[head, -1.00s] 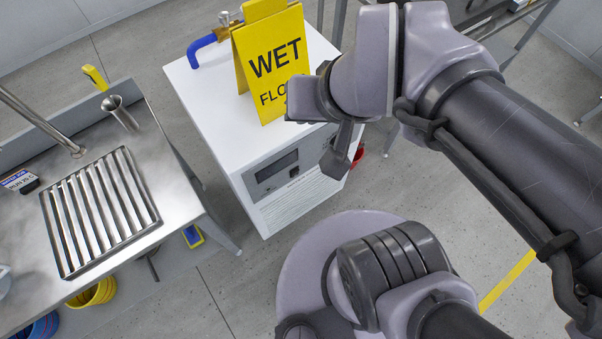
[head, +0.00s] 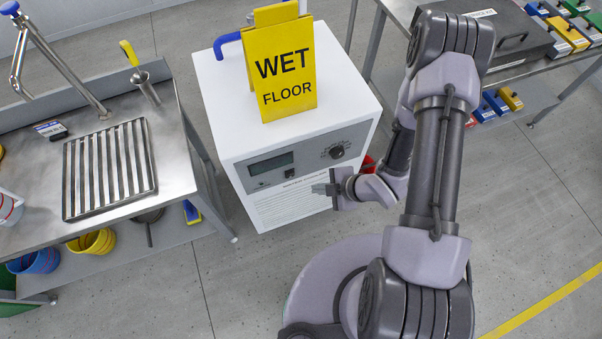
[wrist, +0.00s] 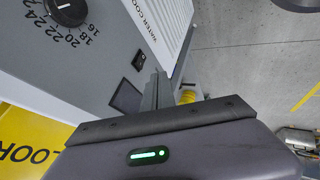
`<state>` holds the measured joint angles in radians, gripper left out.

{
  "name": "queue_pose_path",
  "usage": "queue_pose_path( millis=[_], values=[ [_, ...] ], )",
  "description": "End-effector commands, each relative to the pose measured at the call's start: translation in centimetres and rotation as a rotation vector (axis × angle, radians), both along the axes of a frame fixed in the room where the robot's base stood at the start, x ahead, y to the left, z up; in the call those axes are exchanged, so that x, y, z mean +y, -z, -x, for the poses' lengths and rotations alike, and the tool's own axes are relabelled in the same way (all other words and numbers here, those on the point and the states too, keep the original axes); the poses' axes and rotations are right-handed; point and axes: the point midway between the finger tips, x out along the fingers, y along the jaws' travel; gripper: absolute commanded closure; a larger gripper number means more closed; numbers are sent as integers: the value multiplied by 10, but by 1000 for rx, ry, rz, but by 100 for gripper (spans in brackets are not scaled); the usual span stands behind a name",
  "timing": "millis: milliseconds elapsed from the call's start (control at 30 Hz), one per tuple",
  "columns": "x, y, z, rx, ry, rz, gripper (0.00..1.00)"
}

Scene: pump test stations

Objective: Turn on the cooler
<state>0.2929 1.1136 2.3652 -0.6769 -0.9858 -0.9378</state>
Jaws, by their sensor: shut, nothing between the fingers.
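The cooler (head: 225,110) is a white box with a grey control panel on its front. The panel has a dark display (head: 271,164), a black dial (head: 338,150) and a small black rocker switch (head: 290,172). In the wrist view the switch (wrist: 139,61) lies between the numbered dial (wrist: 66,8) and the display (wrist: 127,97). My gripper (head: 322,189) is shut and empty in front of the cooler's lower front, below and right of the switch. In the wrist view its fingers (wrist: 158,88) point toward the panel near the switch. I cannot tell whether they touch anything.
A yellow wet floor sign (head: 285,65) stands on the cooler's top, with a blue pipe (head: 228,42) behind. A steel sink bench (head: 165,170) is at the left. A red object (head: 368,163) is beside the cooler. A bench with a dark case (head: 510,40) is at upper right.

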Motion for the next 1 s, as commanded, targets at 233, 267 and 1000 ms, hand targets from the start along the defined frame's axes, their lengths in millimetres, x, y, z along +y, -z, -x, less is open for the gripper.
queue_pose_path(
  millis=[233, 267, 1000],
  values=[
    [0, 1, -1, 1, 2, 1, 100],
    [1, 3, -2, 1, 1, 2, 100],
    [61, 73, -70, 0, 3, 2, 100]
  ],
)
